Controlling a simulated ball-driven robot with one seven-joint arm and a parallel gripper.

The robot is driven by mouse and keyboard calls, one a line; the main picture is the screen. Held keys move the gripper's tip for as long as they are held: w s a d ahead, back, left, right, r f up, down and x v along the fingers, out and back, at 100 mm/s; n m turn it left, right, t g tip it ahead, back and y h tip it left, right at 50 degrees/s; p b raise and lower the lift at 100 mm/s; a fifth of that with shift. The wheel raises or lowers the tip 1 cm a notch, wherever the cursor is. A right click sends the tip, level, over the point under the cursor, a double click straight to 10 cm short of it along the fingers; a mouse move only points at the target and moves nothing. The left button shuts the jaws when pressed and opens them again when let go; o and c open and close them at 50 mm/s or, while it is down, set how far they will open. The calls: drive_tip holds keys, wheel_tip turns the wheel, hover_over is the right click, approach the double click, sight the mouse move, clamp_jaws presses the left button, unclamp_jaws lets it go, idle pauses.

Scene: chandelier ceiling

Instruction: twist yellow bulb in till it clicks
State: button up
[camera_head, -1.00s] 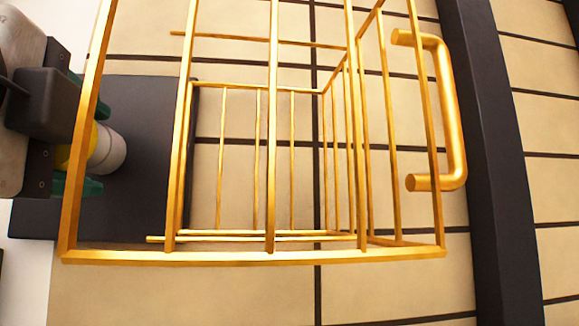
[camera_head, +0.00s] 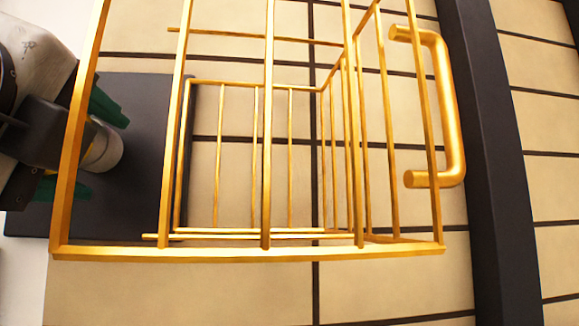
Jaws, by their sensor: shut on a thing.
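My gripper (camera_head: 86,148) is at the left of the view, partly behind a gold cage bar, with its green fingers tilted. It is shut on the yellow bulb (camera_head: 88,133), of which only a sliver shows between the fingers and the bar. A pale grey, round socket-like piece (camera_head: 105,151) sits at the bulb's right end, against a dark plate (camera_head: 150,110). The bulb lies in line with this piece. I cannot tell how deep it sits.
A gold wire cage (camera_head: 250,254) fills the foreground, its bars crossing in front of the gripper and plate. A thick gold handle (camera_head: 447,110) is on its right side. Behind are tan panels (camera_head: 400,285) with dark seams and a dark beam (camera_head: 490,160) at the right.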

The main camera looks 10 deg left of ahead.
drive_tip(key=o, duration=1.2)
drive_tip(key=shift+w+d+f, duration=0.4)
drive_tip(key=shift+w+d, duration=0.05)
drive_tip(key=shift+c, duration=0.2)
drive_tip(key=o, duration=0.3)
drive_tip(key=shift+w+d, duration=0.1)
drive_tip(key=shift+d, duration=0.05)
drive_tip(key=o, duration=0.4)
drive_tip(key=shift+c, duration=0.2)
drive_tip(key=shift+a, duration=0.2)
drive_tip(key=shift+v, duration=1.15)
drive_tip(key=shift+r+b+v, duration=0.1)
drive_tip(key=shift+b+v, duration=0.2)
drive_tip(key=shift+v, duration=1.05)
drive_tip(key=shift+r+b+v, duration=0.15)
drive_tip(key=shift+b+v, duration=0.1)
drive_tip(key=shift+v, duration=1.1)
drive_tip(key=shift+a, duration=0.2)
